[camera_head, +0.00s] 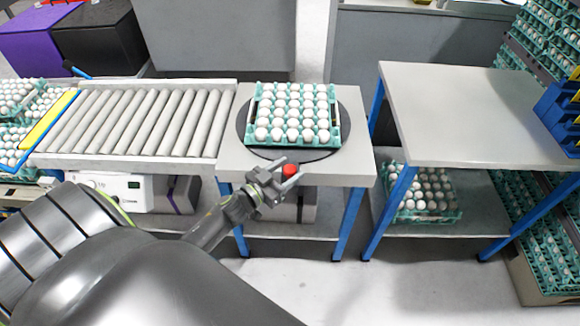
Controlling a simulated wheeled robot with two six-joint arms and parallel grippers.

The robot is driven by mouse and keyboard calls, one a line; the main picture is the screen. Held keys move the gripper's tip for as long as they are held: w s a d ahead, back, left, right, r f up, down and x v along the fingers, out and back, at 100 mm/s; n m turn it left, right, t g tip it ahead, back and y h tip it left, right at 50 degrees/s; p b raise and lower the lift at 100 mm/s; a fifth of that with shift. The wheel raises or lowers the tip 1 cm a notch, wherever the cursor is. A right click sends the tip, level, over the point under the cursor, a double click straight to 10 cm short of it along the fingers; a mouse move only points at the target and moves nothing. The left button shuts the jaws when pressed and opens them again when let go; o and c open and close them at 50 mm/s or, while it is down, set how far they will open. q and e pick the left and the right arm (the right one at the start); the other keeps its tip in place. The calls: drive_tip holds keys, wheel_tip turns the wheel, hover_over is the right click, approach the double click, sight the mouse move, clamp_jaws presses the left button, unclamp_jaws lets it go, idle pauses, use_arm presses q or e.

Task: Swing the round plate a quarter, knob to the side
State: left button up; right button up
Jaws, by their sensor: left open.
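The round plate (341,149) is dark grey and lies flat on a light grey table. A teal egg tray (293,138) full of white eggs sits on it. The red knob (290,171) shows at the near side of the plate, toward me. My left gripper (287,175) is open at the knob, with a finger on either side of it; I cannot tell whether the fingers touch it. My right gripper is not in view.
A roller conveyor (140,119) joins the table (226,166) on the left, with more egg trays at its far end. A second table (460,115) with a bare top stands to the right across a gap. Egg trays are stacked at the far right.

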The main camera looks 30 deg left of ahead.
use_arm(q)
drive_tip(key=shift+w+d, duration=0.15)
drive_tip(key=shift+w, duration=0.45)
clamp_jaws()
